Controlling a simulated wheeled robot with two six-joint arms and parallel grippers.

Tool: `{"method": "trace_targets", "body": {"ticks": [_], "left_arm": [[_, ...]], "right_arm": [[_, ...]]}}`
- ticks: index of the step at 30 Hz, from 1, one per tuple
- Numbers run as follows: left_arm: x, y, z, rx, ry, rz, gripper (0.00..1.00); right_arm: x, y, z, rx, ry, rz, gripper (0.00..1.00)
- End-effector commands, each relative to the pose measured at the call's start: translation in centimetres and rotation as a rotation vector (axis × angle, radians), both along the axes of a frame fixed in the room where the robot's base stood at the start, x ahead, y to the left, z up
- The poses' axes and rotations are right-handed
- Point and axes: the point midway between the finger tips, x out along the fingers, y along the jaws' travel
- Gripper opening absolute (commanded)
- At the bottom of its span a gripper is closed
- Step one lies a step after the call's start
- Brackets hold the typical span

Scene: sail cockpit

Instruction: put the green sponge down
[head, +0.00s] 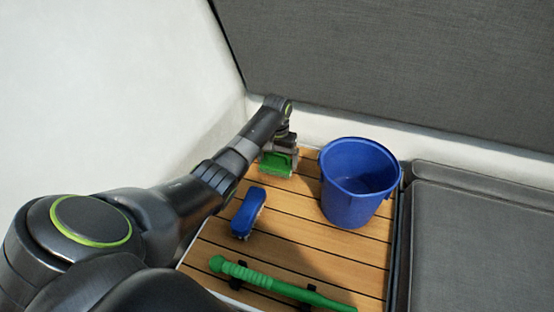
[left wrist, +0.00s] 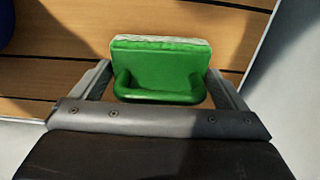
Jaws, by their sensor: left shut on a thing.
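The green sponge (head: 275,165) is in my left gripper (head: 278,152) near the back left corner of the slatted wooden surface. In the left wrist view the sponge (left wrist: 160,72) shows a green body with a handle-like loop and a pale layer along its far edge. The two fingers of my left gripper (left wrist: 160,90) close on its sides. The sponge is over the wooden slats; I cannot tell whether it touches them. My right gripper is in neither view.
A blue bucket (head: 350,200) stands to the right on the wooden surface (head: 285,235). A blue brush (head: 248,212) lies in front of the sponge. A green tube-like handle (head: 280,282) lies at the front. A white wall is at left, grey cushions (head: 480,240) at right.

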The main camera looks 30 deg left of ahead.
Motion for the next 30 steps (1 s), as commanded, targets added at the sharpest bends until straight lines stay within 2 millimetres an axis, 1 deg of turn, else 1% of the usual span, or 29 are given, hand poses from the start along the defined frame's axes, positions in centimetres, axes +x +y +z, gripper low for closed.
{"method": "trace_targets", "body": {"ticks": [6, 12, 13, 14, 25, 30], "left_arm": [[0.0, 0.0, -0.4, 0.000, 0.001, -0.001, 0.47], [0.0, 0.0, -0.5, 0.000, 0.000, -0.001, 0.47], [-0.1, 0.0, -0.5, 0.000, 0.001, -0.001, 0.99], [-0.1, 0.0, -0.5, 0.000, 0.001, -0.001, 1.00], [0.0, 0.0, -0.6, 0.000, 0.001, -0.001, 1.00], [0.0, 0.0, -0.9, 0.000, 0.000, -0.001, 1.00]], "right_arm": [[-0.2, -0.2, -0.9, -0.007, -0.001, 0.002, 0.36], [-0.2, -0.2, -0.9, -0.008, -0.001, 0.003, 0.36], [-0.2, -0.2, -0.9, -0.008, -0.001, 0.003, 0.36], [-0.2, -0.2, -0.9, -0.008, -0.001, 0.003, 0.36], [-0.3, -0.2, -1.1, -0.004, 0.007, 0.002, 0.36], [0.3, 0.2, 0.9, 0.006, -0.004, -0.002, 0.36]]}}
